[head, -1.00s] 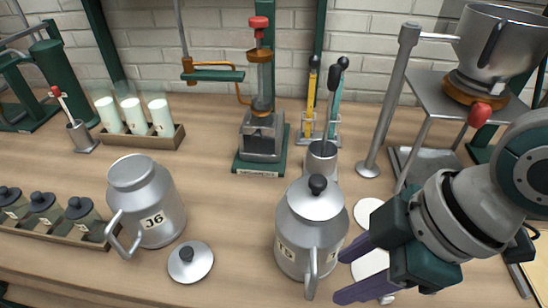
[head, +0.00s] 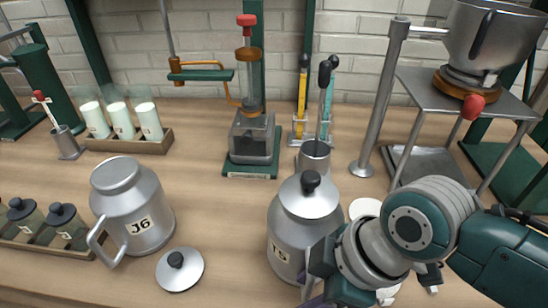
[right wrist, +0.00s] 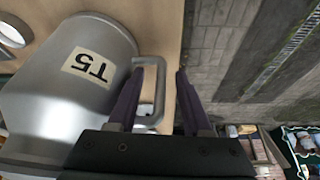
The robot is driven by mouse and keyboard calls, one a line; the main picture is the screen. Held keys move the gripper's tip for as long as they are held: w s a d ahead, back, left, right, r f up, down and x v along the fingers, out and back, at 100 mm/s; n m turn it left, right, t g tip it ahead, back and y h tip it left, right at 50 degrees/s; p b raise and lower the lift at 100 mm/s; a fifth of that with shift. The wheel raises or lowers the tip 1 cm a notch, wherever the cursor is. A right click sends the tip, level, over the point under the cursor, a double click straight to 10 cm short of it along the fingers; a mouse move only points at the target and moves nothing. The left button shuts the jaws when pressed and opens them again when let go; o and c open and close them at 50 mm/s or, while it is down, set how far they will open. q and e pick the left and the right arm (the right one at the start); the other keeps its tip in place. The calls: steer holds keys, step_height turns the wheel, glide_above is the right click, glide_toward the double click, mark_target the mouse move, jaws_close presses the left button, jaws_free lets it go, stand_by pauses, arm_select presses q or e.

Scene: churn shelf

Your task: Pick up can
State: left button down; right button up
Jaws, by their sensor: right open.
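A silver metal can labelled T5 (head: 290,222) stands upright at the front, its lid with a black knob (head: 310,180) on top. It also shows in the right wrist view (right wrist: 60,100), with its loop handle (right wrist: 159,95) at the side. My right gripper (right wrist: 159,76) is open, with one purple finger on each side of the handle, not shut on it. In the head view its fingers are mostly hidden beside the can at the bottom edge. A second silver can labelled J6 (head: 135,205) stands upright to the left. My left gripper is not in view.
A loose lid (head: 180,269) lies between the cans. A metal cup with a black-handled tool (head: 314,157) stands just behind T5. White discs (head: 364,209) lie to its right. Dark jars (head: 65,222) sit at the left. A green press (head: 252,135) stands behind.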

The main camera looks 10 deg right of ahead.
jaws_close()
stand_by(1.2)
steer(key=shift+w+r, duration=0.1)
steer(key=shift+r, duration=0.05)
